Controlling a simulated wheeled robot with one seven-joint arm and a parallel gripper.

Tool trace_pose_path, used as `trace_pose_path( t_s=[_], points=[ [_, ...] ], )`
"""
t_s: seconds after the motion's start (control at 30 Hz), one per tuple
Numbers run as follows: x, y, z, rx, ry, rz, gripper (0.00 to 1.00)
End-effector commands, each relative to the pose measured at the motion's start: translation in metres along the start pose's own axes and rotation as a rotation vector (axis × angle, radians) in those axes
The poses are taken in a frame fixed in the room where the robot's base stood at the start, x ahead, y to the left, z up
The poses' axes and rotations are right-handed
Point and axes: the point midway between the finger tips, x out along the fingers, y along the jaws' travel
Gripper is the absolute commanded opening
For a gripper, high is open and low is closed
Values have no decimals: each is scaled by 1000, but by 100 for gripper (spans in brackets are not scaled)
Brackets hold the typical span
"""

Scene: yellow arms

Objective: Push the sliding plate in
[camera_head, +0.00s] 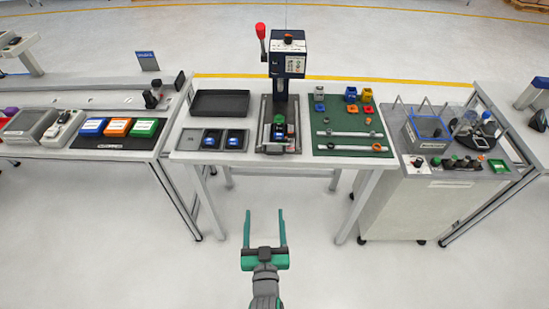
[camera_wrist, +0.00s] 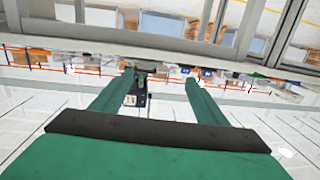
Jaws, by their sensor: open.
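The sliding plate (camera_head: 272,149) appears to be the dark plate at the front foot of the press (camera_head: 288,62), with a part with a green top (camera_head: 279,120) standing on it. Its exact travel position is too small to tell. The press stands at the middle of the white table and has a red-knobbed lever (camera_head: 261,32). My gripper (camera_head: 264,212) is open and empty, in front of the table and apart from it, its fingers pointing toward the table. In the wrist view my green fingers (camera_wrist: 160,82) are spread with nothing between them; the plate cannot be made out there.
A green mat (camera_head: 347,151) with rods and small parts lies to the right. A cabinet (camera_head: 424,203) stands further right. Floor before the table is clear.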

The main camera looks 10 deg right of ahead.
Motion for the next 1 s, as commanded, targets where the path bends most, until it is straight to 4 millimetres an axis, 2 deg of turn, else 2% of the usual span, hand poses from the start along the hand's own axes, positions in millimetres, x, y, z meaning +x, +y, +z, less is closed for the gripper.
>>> trace_pose_path(
  t_s=[0.03,0.1,0.23,0.4,0.67,1.0],
  points=[
    [20,6,-11,0,17,16,67],
    [41,12,-21,0,30,35,67],
    [71,23,-38,1,47,64,67],
    [90,30,-50,2,57,83,67],
    [110,32,-53,2,60,85,67],
    [166,37,-57,2,60,85,67]
  ],
)
